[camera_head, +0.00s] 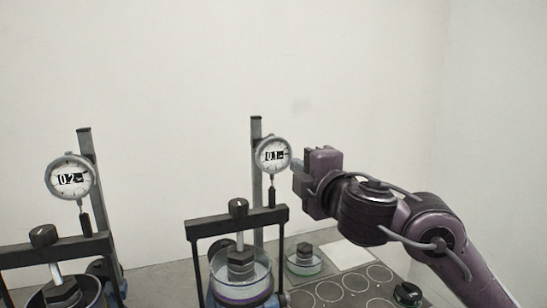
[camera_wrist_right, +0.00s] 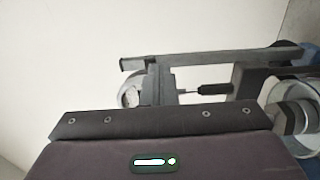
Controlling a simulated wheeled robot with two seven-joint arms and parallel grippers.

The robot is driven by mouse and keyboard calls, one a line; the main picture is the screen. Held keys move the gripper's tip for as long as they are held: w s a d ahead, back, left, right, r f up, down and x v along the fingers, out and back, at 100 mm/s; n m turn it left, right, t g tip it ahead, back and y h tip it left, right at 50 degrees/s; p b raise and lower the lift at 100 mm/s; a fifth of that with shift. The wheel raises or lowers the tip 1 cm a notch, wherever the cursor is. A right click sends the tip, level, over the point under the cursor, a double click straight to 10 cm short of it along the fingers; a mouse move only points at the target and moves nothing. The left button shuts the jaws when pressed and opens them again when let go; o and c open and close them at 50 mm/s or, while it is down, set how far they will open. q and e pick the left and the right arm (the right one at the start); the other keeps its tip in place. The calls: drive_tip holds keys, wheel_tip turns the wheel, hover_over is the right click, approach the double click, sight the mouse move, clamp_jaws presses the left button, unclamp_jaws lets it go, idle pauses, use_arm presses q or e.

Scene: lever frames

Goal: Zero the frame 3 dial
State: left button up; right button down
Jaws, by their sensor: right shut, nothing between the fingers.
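Two round dial gauges show in the head view. The right dial (camera_head: 273,155) has a grey rim and a readout that looks like "01" with a smaller mark. It is on a grey post above a lever frame (camera_head: 237,222). The left dial (camera_head: 70,177) reads about "02". No frame number is legible, so I cannot tell which is frame 3. My right gripper (camera_head: 297,166) is shut and empty, its tip close to the right dial's right rim; contact cannot be told. In the wrist view a dial (camera_wrist_right: 131,94) shows partly behind my gripper's body. My left gripper is out of view.
The left lever frame (camera_head: 56,249) stands at the lower left. Right of the right frame are a small glass dish (camera_head: 304,262) with a dark nut, a white square plate (camera_head: 348,255), several round marked spots and a dark knob (camera_head: 407,294). The wall behind is bare.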

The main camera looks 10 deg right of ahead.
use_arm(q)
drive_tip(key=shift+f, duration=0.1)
use_arm(e)
drive_tip(key=shift+d+f, duration=0.1)
